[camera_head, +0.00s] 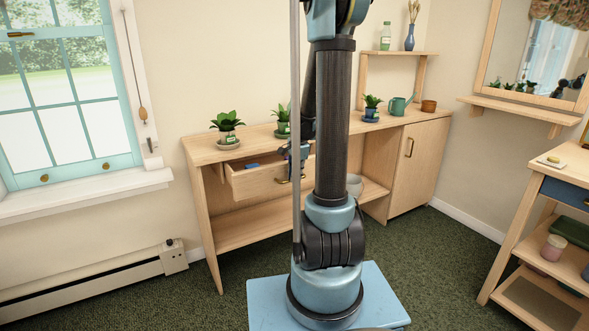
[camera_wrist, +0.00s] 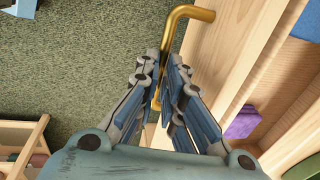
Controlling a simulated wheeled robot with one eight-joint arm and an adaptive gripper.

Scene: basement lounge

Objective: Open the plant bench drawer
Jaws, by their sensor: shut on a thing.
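The plant bench (camera_head: 203,152) is a light wood unit along the back wall. Its drawer (camera_head: 257,182) is pulled partly out at the left part of the bench, with its inside showing. In the wrist view, the drawer front (camera_wrist: 225,45) carries a bent brass handle (camera_wrist: 190,12). My gripper (camera_wrist: 165,62) is shut on the handle, with the bar between its fingers. A blue thing (camera_wrist: 307,22) and a purple thing (camera_wrist: 243,123) lie inside the drawer. In the head view my arm hides part of the drawer front and most of my gripper (camera_head: 294,168).
Potted plants (camera_head: 227,125), a teal watering can (camera_head: 398,105) and a terracotta pot (camera_head: 429,106) stand on the bench top. A cupboard door (camera_head: 418,165) is at its right. A wooden stand (camera_head: 514,235) is at the right. Green carpet (camera_head: 440,265) is open between them.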

